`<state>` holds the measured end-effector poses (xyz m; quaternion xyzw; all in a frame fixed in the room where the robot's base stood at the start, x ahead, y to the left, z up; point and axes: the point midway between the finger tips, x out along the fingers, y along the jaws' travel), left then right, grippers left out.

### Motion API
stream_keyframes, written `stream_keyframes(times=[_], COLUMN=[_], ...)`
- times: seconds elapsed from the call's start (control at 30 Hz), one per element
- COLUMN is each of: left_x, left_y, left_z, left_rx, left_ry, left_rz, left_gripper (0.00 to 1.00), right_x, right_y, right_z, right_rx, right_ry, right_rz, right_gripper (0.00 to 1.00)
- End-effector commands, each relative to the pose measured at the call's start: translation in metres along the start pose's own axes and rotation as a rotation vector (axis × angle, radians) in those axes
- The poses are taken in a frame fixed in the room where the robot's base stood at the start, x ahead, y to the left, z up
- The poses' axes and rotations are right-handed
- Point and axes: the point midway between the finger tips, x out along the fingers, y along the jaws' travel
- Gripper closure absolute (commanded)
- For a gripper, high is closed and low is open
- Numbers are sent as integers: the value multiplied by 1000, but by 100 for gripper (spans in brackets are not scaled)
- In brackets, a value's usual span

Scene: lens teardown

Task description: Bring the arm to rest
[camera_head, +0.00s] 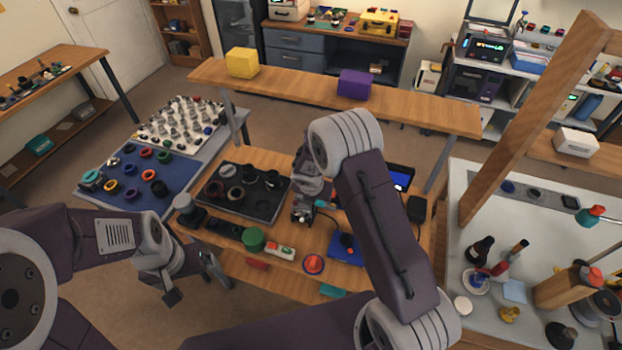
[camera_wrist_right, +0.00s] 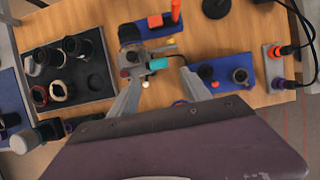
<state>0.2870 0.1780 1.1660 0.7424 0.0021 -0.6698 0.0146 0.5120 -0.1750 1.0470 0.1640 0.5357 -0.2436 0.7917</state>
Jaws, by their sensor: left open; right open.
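My left gripper (camera_head: 205,278) hangs at the front left edge of the wooden workbench (camera_head: 390,262) in the head view, open with nothing between its fingers. My right arm reaches over the middle of the bench. Its gripper (camera_head: 303,208) is partly hidden behind the arm links in the head view. In the right wrist view the right gripper (camera_wrist_right: 160,88) has its two fingers spread wide above the bench. A dark lens-like part with a teal piece (camera_wrist_right: 157,64) shows beyond and between the fingers; I cannot tell any contact.
A dark tray (camera_head: 262,205) with several lens rings lies left of the right gripper. A raised shelf (camera_head: 420,110) spans the back. A wooden post (camera_head: 530,120) stands at right.

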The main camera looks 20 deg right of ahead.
Motion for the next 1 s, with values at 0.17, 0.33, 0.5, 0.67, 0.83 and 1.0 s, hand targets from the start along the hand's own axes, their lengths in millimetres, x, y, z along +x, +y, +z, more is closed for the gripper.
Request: stream_keyframes(times=[0.17, 0.33, 0.5, 0.67, 0.83, 1.0], left_x=[1, 40, 93, 122, 117, 116], left_y=[0, -1, -2, -2, -2, -2], left_z=[0, 4, 10, 13, 12, 12], left_rx=[0, 0, 0, 0, 0, 0], left_ry=[0, 0, -1, -1, 0, 0], left_rz=[0, 0, 0, 0, 0, 0], left_gripper=[5, 5, 5, 5, 5, 5], right_x=[1, -3, -36, -56, -69, -70], right_y=[0, 2, -47, -103, -129, -130], right_z=[0, 29, 10, -75, -153, -171], right_rx=[1, 61, 489, 1380, 2139, 2506], right_ry=[0, -78, -59, 101, 221, 218], right_rz=[0, 55, 88, 17, -225, -359], right_gripper=[44, 44, 44, 44, 44, 44])
